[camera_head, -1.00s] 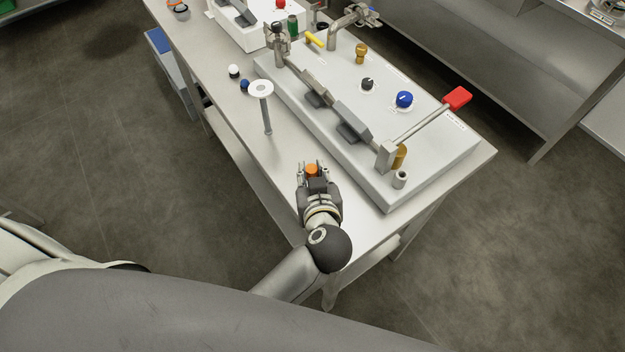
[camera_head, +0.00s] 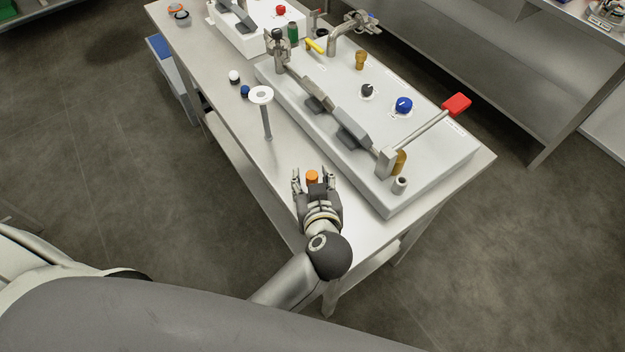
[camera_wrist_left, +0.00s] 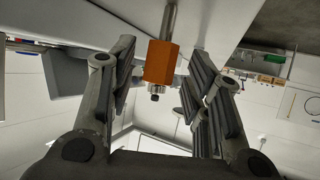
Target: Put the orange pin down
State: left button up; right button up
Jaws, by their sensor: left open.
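The orange pin (camera_head: 312,176) is at the front part of the metal table, beside the pale panel block. In the left wrist view the orange pin (camera_wrist_left: 162,62) shows an orange body with a grey metal shaft at one end and a small dark tip at the other. My left gripper (camera_head: 312,183) is open, with one finger on each side of the pin. In the left wrist view gaps show between the pin and both fingers. The pin's contact with the table is hidden from the head view. My right gripper is not in view.
The pale panel block (camera_head: 430,165) carries a red-handled lever (camera_head: 456,104), a blue knob (camera_head: 403,104) and grey clamps. A white-topped stand (camera_head: 261,95) rises beyond my gripper, near a blue ball (camera_head: 245,91) and a white ball (camera_head: 233,76). Bare table (camera_head: 285,150) lies between stand and gripper.

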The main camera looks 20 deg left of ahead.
pick_arm(q)
jog(key=p+v, duration=0.8)
jog(key=v, duration=0.4)
jog(key=shift+p, duration=0.4)
jog(key=shift+w, duration=0.1)
